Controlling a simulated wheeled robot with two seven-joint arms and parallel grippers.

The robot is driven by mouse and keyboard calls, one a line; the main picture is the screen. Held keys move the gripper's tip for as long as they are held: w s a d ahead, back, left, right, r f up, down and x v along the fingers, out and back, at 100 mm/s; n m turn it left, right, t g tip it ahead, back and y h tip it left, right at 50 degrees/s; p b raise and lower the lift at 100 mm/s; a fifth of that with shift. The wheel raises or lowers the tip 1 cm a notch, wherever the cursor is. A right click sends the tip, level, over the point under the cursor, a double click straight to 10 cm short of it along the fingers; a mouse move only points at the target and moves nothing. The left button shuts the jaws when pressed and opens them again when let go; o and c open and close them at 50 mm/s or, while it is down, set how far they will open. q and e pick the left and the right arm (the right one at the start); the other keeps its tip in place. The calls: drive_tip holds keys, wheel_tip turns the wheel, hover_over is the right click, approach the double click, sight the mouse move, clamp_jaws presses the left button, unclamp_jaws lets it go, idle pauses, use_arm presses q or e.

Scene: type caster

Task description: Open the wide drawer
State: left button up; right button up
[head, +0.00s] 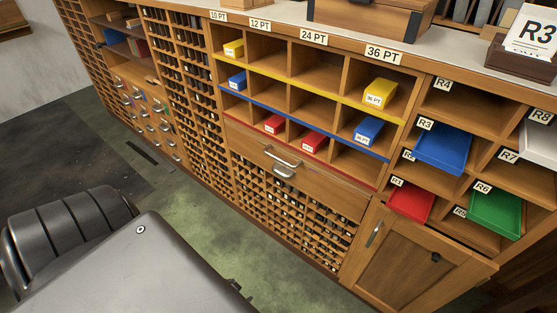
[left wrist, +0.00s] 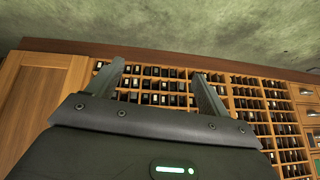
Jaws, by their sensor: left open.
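The wide drawer (head: 325,183) is a wooden front below the coloured compartments in the head view. It looks closed, flush with the cabinet. The wide drawer is not clearly seen in the left wrist view. My right gripper is not in view.
Shelves above hold yellow, blue and red boxes (head: 380,93). At right are trays, including a blue tray (head: 443,148), a red tray (head: 409,202) and a green tray (head: 494,212). A wooden cabinet door (head: 405,270) is below. Green floor (head: 215,235) lies open before the cabinet.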

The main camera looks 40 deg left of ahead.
use_arm(q)
drive_tip(key=w+a+r+t+b, duration=0.25)
drive_tip(key=w+a+r, duration=0.2)
drive_tip(key=w, duration=0.45)
drive_tip(key=t+b, duration=0.6)
drive_tip(key=t, duration=0.3)
approach(279, 174)
drive_tip(key=shift+n, duration=0.3)
drive_tip(key=w, duration=0.6)
drive_tip(key=shift+w+a+f, duration=0.15)
drive_tip(key=shift+w, duration=0.9)
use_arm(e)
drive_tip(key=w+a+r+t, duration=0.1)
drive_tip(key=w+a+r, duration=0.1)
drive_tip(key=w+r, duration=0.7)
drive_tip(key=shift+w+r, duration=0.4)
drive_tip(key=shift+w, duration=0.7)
use_arm(q)
drive_tip(key=shift+s, duration=0.1)
drive_tip(key=c, duration=1.2)
